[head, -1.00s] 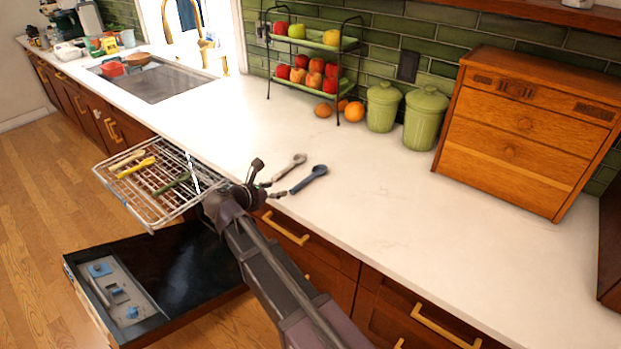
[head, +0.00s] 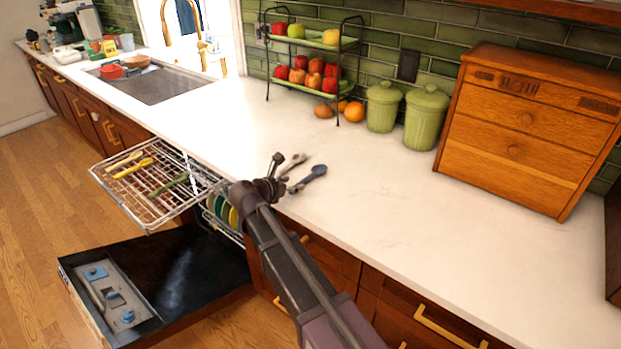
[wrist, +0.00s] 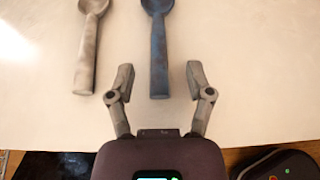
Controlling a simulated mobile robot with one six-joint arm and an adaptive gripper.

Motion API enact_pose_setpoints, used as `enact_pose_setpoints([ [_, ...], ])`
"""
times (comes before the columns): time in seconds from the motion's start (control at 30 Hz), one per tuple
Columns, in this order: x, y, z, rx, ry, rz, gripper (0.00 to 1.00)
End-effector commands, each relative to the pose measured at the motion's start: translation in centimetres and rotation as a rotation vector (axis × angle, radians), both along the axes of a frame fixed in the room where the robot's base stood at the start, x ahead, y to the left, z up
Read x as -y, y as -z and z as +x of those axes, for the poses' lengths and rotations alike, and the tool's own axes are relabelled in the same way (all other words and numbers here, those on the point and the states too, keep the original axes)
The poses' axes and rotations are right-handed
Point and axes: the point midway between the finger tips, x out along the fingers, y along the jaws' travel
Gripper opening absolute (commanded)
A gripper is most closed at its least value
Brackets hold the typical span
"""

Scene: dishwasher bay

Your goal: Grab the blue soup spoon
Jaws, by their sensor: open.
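The blue soup spoon (head: 310,177) lies on the white counter near its front edge.
The pulled-out dishwasher rack (head: 150,215) holds several utensils, with the open door (head: 190,280) below it. A wooden cabinet (head: 520,130), green canisters (head: 425,118) and a fruit stand (head: 315,95) stand at the back. The counter right of the spoons is clear.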

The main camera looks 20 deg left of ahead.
Motion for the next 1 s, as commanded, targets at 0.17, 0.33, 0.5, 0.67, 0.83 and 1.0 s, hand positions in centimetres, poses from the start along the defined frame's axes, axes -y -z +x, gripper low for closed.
enact_pose_setpoints([
  [0.17,0.1,0.2,0.4,0.000,0.000,0.000,0.67],
  [0.33,0.5,0.9,1.7,0.000,0.001,0.000,0.67],
  [0.5,1.2,1.7,3.5,0.000,0.000,0.001,0.67],
  [0.67,1.6,2.0,4.4,0.000,0.000,0.000,0.67],
  [0.83,1.7,1.9,4.4,0.000,-0.001,0.000,0.67],
  [1.0,1.6,1.9,4.4,0.000,-0.002,0.000,0.67],
])
